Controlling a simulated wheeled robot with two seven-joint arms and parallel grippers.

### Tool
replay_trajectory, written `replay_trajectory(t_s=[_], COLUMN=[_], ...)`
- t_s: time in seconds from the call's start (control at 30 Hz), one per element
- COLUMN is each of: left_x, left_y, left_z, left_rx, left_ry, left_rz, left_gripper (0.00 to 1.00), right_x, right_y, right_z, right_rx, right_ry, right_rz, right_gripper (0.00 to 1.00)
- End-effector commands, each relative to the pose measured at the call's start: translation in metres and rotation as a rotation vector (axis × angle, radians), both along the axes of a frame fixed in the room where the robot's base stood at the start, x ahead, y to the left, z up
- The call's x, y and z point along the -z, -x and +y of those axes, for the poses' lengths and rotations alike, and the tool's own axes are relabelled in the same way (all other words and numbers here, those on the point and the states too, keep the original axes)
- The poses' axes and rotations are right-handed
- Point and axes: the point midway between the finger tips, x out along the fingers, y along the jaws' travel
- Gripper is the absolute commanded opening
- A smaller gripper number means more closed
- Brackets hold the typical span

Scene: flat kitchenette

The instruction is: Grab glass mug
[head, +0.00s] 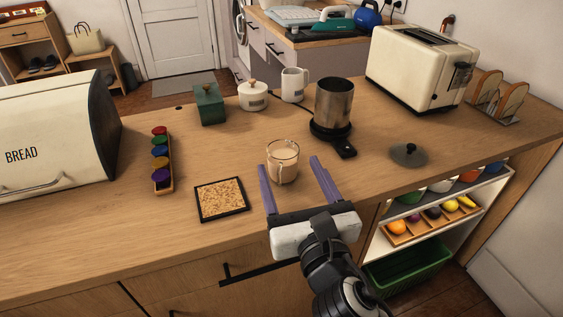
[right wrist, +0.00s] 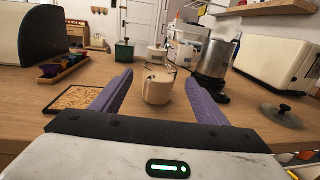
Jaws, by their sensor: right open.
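The glass mug (head: 284,163) stands upright on the wooden counter, filled with a light brown drink. In the right wrist view the mug (right wrist: 159,84) shows between the fingertips of the gripper (right wrist: 158,84). I cannot tell whether either finger touches it. My left gripper is in neither view.
A cork coaster (head: 221,199) lies left of the mug. A metal pot (head: 334,102) on a black base stands behind it to the right, and a dark lid (head: 409,154) lies further right. A capsule rack (head: 162,160), bread box (head: 50,135) and toaster (head: 420,68) stand around.

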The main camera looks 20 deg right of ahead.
Motion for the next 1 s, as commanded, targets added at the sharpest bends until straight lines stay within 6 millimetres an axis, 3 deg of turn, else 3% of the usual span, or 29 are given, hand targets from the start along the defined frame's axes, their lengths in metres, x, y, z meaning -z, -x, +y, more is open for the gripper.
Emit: replay_trajectory(t_s=[0.5, 0.77, 1.0], left_x=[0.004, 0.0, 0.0], left_y=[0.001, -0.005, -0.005], left_z=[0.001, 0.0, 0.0], left_rx=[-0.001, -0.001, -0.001], left_ry=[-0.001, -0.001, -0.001], left_rz=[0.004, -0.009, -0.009], left_gripper=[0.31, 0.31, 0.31], right_x=[0.007, 0.008, 0.008], right_y=[-0.057, -0.06, -0.06], right_z=[-0.005, -0.005, -0.005], right_rx=[-0.001, -0.001, -0.001], right_ry=[-0.003, -0.003, -0.003], right_rz=[0.001, 0.002, 0.002], right_gripper=[0.67, 0.67, 0.29])
